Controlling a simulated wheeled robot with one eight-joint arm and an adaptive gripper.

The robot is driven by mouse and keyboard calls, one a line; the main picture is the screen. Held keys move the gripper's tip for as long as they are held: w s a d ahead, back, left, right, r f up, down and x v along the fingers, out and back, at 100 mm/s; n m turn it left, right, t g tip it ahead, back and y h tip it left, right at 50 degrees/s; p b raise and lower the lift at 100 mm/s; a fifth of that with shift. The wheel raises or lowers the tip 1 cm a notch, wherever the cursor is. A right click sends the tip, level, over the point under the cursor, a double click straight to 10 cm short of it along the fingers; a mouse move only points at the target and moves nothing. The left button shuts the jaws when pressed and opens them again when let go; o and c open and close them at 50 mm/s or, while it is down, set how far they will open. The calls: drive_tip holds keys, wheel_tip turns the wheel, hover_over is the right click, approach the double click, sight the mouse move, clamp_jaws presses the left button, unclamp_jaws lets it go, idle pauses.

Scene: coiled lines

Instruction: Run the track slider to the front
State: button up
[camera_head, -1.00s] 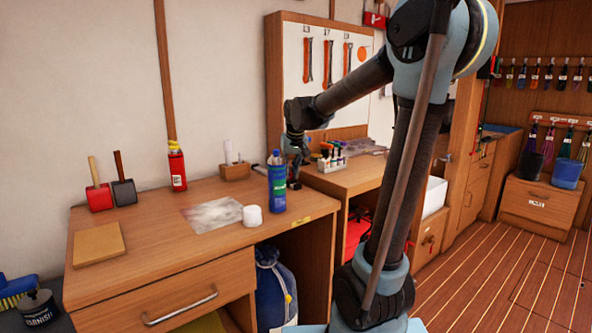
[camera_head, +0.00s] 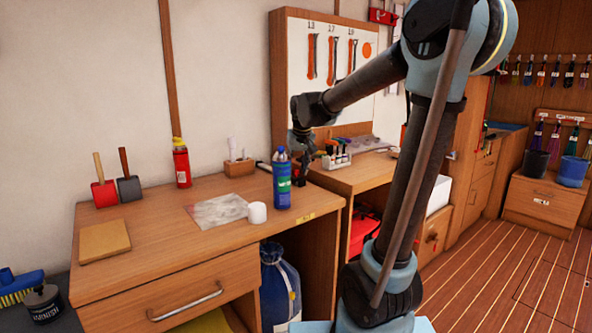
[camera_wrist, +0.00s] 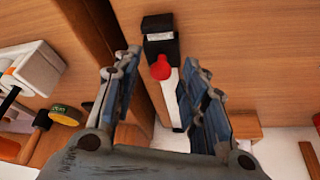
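In the wrist view a short track (camera_wrist: 168,98) runs away from me over the wooden surface, with a pale strip along it. A red knob (camera_wrist: 161,68) stands on it beside a black block (camera_wrist: 158,38) at its far end. I take the knob to be the slider's. My gripper (camera_wrist: 159,62) is open, one finger on each side of the track. The knob shows between the fingers; I cannot tell whether either touches it. In the head view my gripper (camera_head: 303,175) points down behind the blue bottle, near the bench edge. The track is not clear there.
The blue bottle (camera_head: 282,180) stands close in front of my gripper. In the wrist view a tape roll (camera_wrist: 66,115) lies at left.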

drive_tip(key=v, duration=1.1)
drive_tip(key=shift+r, duration=0.35)
drive_tip(key=shift+s+d, duration=0.15)
drive_tip(key=s+d+f+m, duration=0.1)
drive_tip(key=s+d+f, duration=0.4)
drive_tip(key=s+f, duration=0.4)
drive_tip(key=s+d+f+g, duration=0.1)
drive_tip(key=s+d+f, duration=0.4)
drive_tip(key=s+f, duration=0.4)
drive_tip(key=s+d+f+m+g+h, duration=0.1)
drive_tip(key=s+d+f, duration=0.4)
drive_tip(key=s+f, duration=0.4)
drive_tip(key=shift+s+d+f+m, duration=0.25)
drive_tip(key=shift+d+f+m, duration=0.05)
drive_tip(key=shift+f, duration=0.1)
drive_tip(key=shift+w+f, duration=0.2)
drive_tip(key=shift+w, duration=0.3)
